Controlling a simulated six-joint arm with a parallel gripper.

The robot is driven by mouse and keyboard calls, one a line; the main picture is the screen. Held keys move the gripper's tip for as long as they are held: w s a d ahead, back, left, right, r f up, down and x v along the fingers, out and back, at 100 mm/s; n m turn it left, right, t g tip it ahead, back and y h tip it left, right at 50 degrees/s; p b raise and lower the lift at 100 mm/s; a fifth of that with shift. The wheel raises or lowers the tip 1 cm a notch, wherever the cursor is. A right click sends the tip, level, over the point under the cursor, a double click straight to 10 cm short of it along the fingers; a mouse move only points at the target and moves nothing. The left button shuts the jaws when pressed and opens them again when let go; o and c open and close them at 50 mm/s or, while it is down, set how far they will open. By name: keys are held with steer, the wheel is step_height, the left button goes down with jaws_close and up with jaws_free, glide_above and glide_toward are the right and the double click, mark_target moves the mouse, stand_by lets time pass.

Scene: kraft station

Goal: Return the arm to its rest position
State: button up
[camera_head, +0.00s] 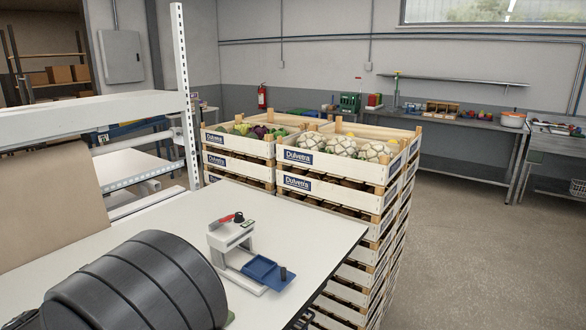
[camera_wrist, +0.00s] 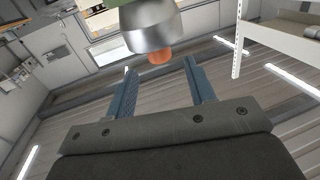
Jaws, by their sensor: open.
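My gripper (camera_wrist: 158,68) shows in the wrist view with its two blue fingers spread wide apart. Nothing is held between them. Behind the fingers, the wrist view takes in the ceiling and walls at a steep tilt. My gripper is not visible in the head view. A large dark ribbed rounded body (camera_head: 135,285) fills the lower left of the head view; I cannot tell whether it is part of my arm.
A white bench (camera_head: 325,228) holds a white device (camera_head: 232,245) with a red lever and blue tray (camera_head: 267,271). Brown paper (camera_head: 45,215) hangs at left. Stacked crates (camera_head: 330,166) stand behind the bench. In the wrist view, a silvery cylinder (camera_wrist: 150,28) with an orange tip appears beyond the fingers.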

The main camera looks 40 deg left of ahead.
steer(key=x, duration=0.6)
steer(key=shift+s, duration=0.1)
steer(key=v, duration=1.7)
steer(key=x, duration=1.6)
steer(key=shift+w, duration=0.25)
steer(key=shift+w+y, duration=0.3)
steer(key=shift+w, duration=0.1)
steer(key=shift+s+n+g+y, duration=0.1)
steer(key=shift+n+g+y, duration=0.2)
steer(key=shift+n+y, duration=0.3)
steer(key=n+g+y, duration=0.2)
steer(key=n+y, duration=0.1)
steer(key=y, duration=0.1)
steer(key=n+g+y, duration=0.3)
steer(key=shift+y, duration=0.4)
steer(key=shift+n+g+y, duration=1.2)
steer(key=shift+n+g, duration=0.2)
steer(key=shift+g, duration=0.5)
